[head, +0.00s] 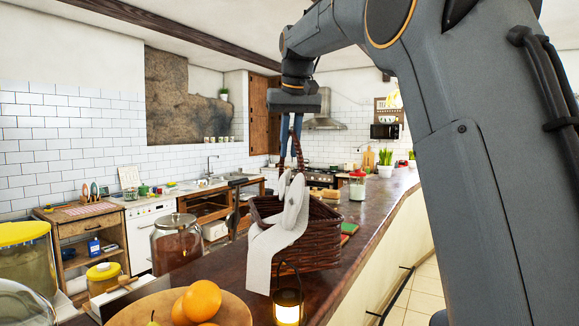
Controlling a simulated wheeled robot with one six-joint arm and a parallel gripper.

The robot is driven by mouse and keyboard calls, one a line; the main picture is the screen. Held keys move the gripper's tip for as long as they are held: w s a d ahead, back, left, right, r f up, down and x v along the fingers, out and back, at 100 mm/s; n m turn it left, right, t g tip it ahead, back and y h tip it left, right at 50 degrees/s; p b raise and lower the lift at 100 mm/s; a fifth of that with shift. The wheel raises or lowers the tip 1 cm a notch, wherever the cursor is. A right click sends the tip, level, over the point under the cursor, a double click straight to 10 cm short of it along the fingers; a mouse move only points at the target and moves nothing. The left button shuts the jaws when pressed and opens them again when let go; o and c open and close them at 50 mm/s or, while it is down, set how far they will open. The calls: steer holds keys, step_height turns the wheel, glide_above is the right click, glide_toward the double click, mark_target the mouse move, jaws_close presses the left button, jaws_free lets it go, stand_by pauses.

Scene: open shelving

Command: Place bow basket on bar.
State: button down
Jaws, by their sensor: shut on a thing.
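The bow basket (322,240) is dark brown wicker with a large pale bow (278,235) on its near side. It is upright at the dark wooden bar (368,236), in the middle of the head view. I cannot tell whether its base touches the bar top or is just above it. My gripper (291,140) points down above the basket and is shut on its thin raised handle. The bow hides part of the basket's near side and rim.
A small lit lantern (288,300) stands close in front of the basket. A fruit bowl (235,311) with oranges and a large glass jar (177,244) stand to the left. A jar with a red lid (357,187) and plants (385,163) stand farther along the bar.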

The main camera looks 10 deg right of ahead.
mark_target(293, 132)
steer(key=shift+f+p, duration=0.55)
steer(key=shift+f, duration=1.55)
steer(key=c, duration=1.8)
jaws_free()
steer(key=shift+f, duration=0.1)
steer(key=shift+o, duration=0.2)
steer(key=b+v, duration=0.2)
steer(key=v, duration=0.9)
steer(key=shift+s+r+b, duration=0.15)
steer(key=shift+r+b, duration=0.15)
steer(key=shift+r, duration=0.05)
steer(key=shift+s+r, duration=0.15)
steer(key=shift+r, duration=0.05)
